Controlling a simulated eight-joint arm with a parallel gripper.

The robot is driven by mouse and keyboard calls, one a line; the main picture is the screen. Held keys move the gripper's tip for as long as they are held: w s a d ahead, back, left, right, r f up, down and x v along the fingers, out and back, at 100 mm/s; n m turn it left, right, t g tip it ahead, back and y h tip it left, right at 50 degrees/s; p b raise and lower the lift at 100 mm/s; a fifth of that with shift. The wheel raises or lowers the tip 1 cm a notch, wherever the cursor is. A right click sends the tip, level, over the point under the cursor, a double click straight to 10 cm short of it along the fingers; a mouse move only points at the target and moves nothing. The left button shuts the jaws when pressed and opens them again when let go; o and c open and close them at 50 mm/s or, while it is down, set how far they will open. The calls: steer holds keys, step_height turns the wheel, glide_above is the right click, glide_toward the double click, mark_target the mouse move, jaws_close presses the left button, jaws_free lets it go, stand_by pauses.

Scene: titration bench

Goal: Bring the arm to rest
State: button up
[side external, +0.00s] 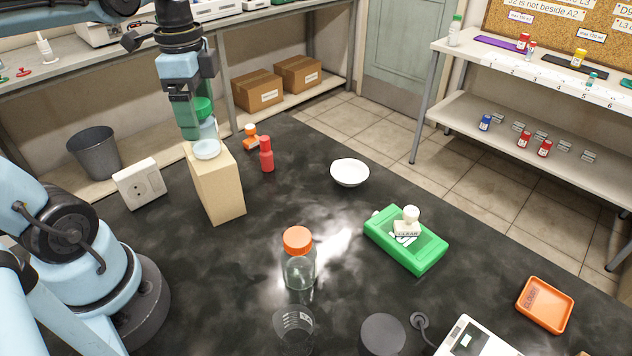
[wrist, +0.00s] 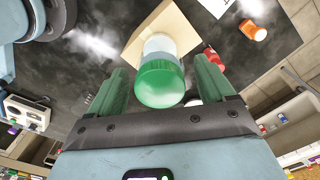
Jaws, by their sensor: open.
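My gripper (side external: 188,128) hangs over the tan block (side external: 218,190) at the left of the bench in the side view. In the wrist view its two green fingers (wrist: 162,68) stand apart, one on each side of a bottle with a green cap (wrist: 159,84). Gaps show between the cap and both fingers, so the gripper looks open and empty. In the side view the green cap (side external: 203,108) shows partly behind the fingers. The bottle appears to stand upright on the block (wrist: 158,28), with a pale round piece (side external: 207,149) at the block's top.
A red bottle (side external: 266,155) and an orange-capped item (side external: 251,138) stand right of the block. A white socket box (side external: 140,183) is at its left. A white bowl (side external: 350,172), green case (side external: 405,240), orange-lidded jar (side external: 299,265), beaker (side external: 294,328) and orange tray (side external: 545,304) are farther right.

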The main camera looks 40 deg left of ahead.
step_height(320, 180, up, 3)
steer(key=shift+f, duration=0.2)
steer(key=shift+s+d+r, duration=0.1)
steer(key=shift+d+r, duration=0.15)
steer(key=shift+d, duration=0.25)
